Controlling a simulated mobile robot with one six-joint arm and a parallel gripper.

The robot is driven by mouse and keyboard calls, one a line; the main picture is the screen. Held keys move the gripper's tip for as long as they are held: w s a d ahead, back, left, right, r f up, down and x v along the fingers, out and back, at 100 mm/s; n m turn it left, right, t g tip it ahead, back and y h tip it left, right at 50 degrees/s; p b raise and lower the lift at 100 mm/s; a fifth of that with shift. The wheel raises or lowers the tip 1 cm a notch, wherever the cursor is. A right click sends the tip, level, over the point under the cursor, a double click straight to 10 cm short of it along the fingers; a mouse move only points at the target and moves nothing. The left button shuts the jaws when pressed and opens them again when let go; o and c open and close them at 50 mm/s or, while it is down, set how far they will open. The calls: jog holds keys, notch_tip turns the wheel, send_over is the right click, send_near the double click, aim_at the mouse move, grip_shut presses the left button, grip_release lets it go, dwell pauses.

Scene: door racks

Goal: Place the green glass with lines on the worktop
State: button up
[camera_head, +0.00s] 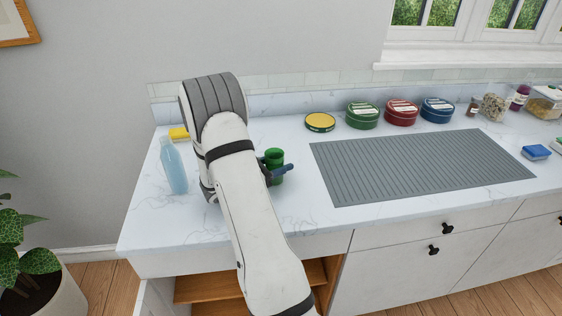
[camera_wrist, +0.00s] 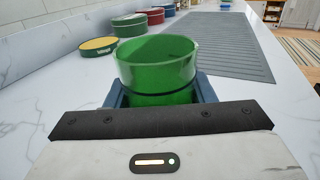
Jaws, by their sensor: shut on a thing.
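The green glass (camera_head: 274,157) is over the left part of the white marbled worktop (camera_head: 300,214), beside the grey ribbed mat. In the wrist view the green glass (camera_wrist: 156,62) is upright and open at the top, with a dark line around its lower part. My gripper (camera_head: 279,171) is shut on the glass, with its blue fingers on either side of it in the wrist view (camera_wrist: 160,92). The base of the glass is hidden, so I cannot tell whether it touches the worktop. My arm hides part of the worktop to the left.
A yellow-lidded tin (camera_head: 320,122) and green (camera_head: 361,115), red (camera_head: 400,112) and blue (camera_head: 437,110) tins line the back. The ribbed mat (camera_head: 420,166) lies to the right. The front-left worktop is clear.

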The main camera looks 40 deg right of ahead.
jog(key=shift+s, duration=0.1)
jog(key=shift+f, duration=0.2)
jog(key=o, duration=1.1)
jog(key=shift+r, duration=0.1)
